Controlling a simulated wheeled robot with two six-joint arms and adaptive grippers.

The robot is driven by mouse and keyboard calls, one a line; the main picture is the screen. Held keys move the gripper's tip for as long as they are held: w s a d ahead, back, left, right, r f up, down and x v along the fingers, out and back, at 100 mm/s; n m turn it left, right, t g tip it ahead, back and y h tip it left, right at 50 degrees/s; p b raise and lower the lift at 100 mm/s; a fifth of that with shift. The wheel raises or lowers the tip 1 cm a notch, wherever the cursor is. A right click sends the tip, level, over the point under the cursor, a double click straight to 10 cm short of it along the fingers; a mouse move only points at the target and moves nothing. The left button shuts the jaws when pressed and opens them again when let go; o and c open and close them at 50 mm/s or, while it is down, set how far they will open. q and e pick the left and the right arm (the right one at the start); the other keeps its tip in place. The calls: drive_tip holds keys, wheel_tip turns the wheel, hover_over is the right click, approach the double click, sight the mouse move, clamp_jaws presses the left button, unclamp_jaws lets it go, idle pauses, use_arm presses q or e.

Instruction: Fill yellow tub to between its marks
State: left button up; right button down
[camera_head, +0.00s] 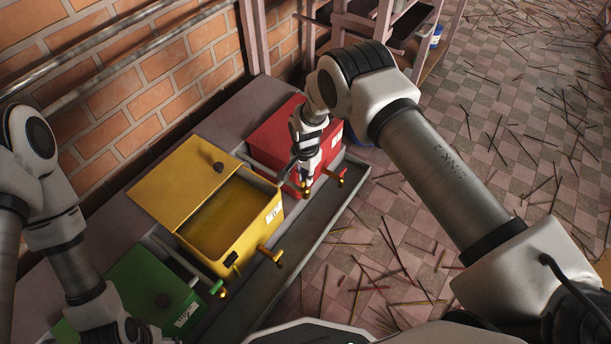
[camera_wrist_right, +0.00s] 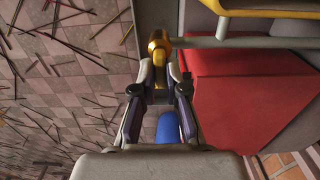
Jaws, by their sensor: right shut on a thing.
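The yellow tub (camera_head: 268,222) stands open in the middle of the row, its lid (camera_head: 180,170) with a dark knob slid to the back left. Its inside looks dark yellow; I cannot tell the level, and no marks are readable. A brass tap (camera_head: 267,252) sticks out of its front. My right gripper (camera_head: 305,180) is at the red tub's front left corner. In the right wrist view the right gripper (camera_wrist_right: 158,75) is shut on a brass fitting (camera_wrist_right: 158,45) at the end of a grey pipe (camera_wrist_right: 250,42). My left gripper (camera_head: 128,332) is low at the left, over the green tub, its fingers unclear.
The red tub (camera_head: 270,130) is closed, with a brass tap (camera_head: 341,179) at its front. The green tub (camera_head: 150,280) is closed too. A dark trough (camera_head: 300,245) runs along the front. A brick wall is behind; incense sticks litter the tiled floor (camera_head: 480,130).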

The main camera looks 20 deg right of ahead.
drive_tip(key=shift+n, duration=0.4)
drive_tip(key=n, duration=0.4)
drive_tip(key=shift+p, duration=0.35)
drive_tip(key=shift+n, duration=2.1)
drive_tip(key=c, duration=1.2)
unclamp_jaws()
drive_tip(key=shift+r, duration=0.1)
